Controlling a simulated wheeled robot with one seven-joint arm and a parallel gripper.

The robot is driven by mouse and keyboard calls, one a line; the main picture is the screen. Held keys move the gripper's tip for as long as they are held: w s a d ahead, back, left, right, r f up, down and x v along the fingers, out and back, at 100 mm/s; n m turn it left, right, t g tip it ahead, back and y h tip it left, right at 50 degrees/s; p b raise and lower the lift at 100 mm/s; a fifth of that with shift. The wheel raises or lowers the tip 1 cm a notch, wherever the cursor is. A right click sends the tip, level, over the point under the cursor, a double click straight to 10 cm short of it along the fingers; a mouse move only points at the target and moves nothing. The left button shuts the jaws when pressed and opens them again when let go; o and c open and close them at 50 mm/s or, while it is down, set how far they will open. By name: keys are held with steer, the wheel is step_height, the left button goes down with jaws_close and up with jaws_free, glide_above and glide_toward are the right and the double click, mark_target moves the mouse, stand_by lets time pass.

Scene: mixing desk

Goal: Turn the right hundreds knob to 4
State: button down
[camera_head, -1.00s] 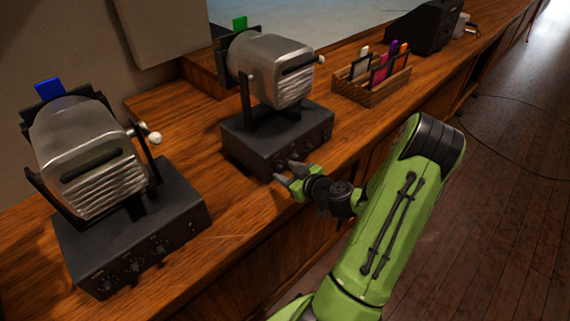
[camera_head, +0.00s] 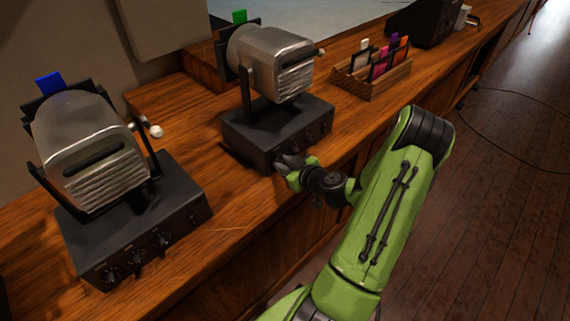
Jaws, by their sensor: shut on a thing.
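The right machine is a dark box (camera_head: 240,142) with a silver ribbed head on top and a green tab. A row of small dark knobs runs along its front face; one knob (camera_head: 308,139) shows right of my gripper. My gripper (camera_head: 281,163) is at the left part of this face, shut on a knob there. The jaws mostly hide that knob, and its pointer and number cannot be read. I cannot read any label that tells which knob is the hundreds one.
A similar left machine (camera_head: 180,200) with a blue tab and its own knob row stands nearer on the wooden desk (camera_head: 225,205). A wooden rack (camera_head: 375,88) with coloured cards stands behind right. Bare desk lies between the machines.

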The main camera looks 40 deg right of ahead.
steer(key=m+y, duration=0.2)
steer(key=m, duration=0.1)
steer(key=shift+d, duration=0.25)
steer(key=m+y, duration=0.2)
steer(key=m, duration=0.1)
steer(key=shift+d+y, duration=0.25)
steer(key=shift+y, duration=0.05)
steer(key=m, duration=0.1)
steer(key=m+y, duration=0.1)
steer(key=m+t+y, duration=0.1)
steer(key=m, duration=0.1)
steer(key=shift+d+f+p, duration=0.2)
steer(key=shift+f+p, duration=0.05)
steer(key=shift+p, duration=0.1)
steer(key=shift+f+m+t+y, duration=0.15)
steer(key=shift+m+t+y, duration=0.5)
steer(key=shift+m, duration=1.05)
steer(key=c, duration=1)
jaws_free()
steer(key=shift+o, duration=0.2)
